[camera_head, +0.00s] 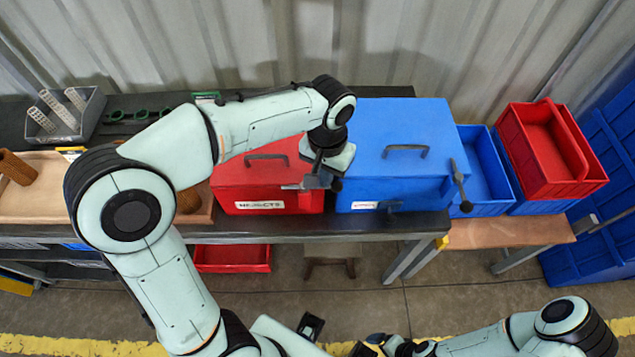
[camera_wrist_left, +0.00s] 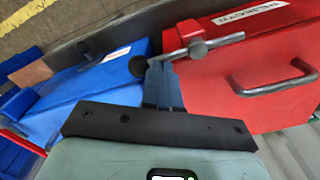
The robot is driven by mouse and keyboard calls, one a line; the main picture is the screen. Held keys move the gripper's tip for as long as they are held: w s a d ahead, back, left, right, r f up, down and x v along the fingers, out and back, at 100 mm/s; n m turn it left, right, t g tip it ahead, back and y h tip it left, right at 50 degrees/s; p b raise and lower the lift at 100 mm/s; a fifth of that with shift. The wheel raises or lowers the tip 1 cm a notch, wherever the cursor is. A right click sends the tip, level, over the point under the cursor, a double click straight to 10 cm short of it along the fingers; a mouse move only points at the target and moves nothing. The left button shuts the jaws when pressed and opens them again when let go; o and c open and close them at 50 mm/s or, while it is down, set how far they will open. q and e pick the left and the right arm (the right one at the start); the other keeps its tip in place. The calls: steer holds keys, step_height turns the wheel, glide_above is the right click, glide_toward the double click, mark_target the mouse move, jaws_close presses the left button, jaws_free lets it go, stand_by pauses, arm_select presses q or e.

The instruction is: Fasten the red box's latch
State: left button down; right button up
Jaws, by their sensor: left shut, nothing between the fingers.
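The red box (camera_head: 240,190), labelled REJECTS, stands on the dark bench with its lid down. Its latch, a grey bar (camera_head: 295,186) with a black ball knob (camera_head: 336,185), lies roughly level across the front right corner. In the left wrist view the latch (camera_wrist_left: 205,46) shows its round pivot and the ball knob (camera_wrist_left: 140,66). My left gripper (camera_head: 322,180) is shut and empty beside the knob end of the bar; its fingers (camera_wrist_left: 160,75) overlap the bar in view, and I cannot tell whether they touch. My right gripper (camera_head: 368,347) is low at the bottom edge, its jaws unclear.
A blue box (camera_head: 420,130) with its own lever (camera_head: 460,185) stands close to the right of the red box. Blue and red bins (camera_head: 545,150) are farther right. A wooden tray (camera_head: 35,200) and a grey holder (camera_head: 75,125) are at left.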

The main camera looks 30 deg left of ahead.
stand_by(0.3)
arm_select(q)
steer(key=shift+s+d, duration=0.4)
steer(key=shift+s, duration=0.25)
steer(key=shift+s+d+b, duration=0.15)
steer(key=shift+s+b, duration=0.3)
steer(key=shift+s, duration=0.95)
